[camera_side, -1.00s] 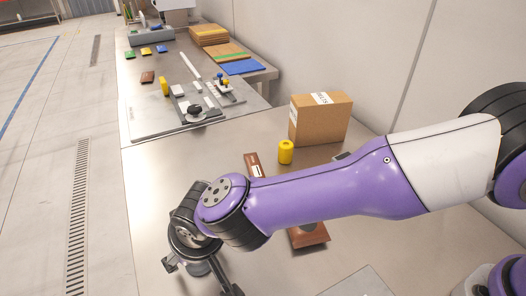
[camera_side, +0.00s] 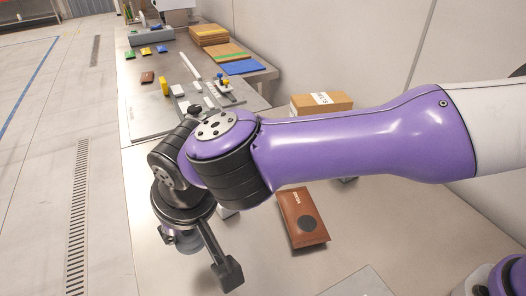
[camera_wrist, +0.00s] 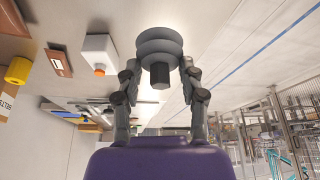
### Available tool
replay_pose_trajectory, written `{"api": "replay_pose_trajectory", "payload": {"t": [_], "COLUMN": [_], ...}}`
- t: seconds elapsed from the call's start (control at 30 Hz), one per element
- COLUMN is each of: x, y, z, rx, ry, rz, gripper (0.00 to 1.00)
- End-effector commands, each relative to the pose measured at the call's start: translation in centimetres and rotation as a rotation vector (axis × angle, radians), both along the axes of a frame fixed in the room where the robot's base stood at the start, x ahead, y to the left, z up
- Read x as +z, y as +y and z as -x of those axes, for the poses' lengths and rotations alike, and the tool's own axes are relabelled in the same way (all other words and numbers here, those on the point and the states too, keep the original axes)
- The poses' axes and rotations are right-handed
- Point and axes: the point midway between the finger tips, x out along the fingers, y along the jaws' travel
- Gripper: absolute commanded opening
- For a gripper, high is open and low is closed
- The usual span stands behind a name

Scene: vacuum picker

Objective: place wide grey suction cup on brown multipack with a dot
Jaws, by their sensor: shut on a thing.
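The brown multipack with a dark round dot (camera_side: 295,208) lies flat on the steel table in the side view, right of my gripper and below my purple arm. My gripper (camera_wrist: 160,72) is shut on the wide grey suction cup (camera_wrist: 160,42), gripping its narrow dark stem between both fingers. The cup's wide ribbed discs stick out past the fingertips. In the side view my gripper hangs above the table's left front part, apart from the multipack; the cup is mostly hidden there.
A cardboard box (camera_side: 320,103) stands by the wall behind my arm. In the wrist view are a yellow cylinder (camera_wrist: 18,71), another brown pack (camera_wrist: 59,61) with a white label, and a white block (camera_wrist: 101,52) with an orange tip. A grey board (camera_side: 148,125) with small parts lies further back.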

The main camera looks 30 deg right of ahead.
Motion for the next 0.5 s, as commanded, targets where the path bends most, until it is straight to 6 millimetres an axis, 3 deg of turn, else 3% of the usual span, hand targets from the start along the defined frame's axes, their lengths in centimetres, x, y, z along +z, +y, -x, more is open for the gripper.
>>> {"api": "replay_pose_trajectory", "payload": {"t": [0.27, 0.5], "x": [4.6, 7.6], "y": [-1.5, -7.0], "z": [1.0, 4.8], "rx": [0.019, 0.085], "ry": [-0.004, -0.010], "rz": [-0.001, 0.003], "gripper": [0.24, 0.25]}}
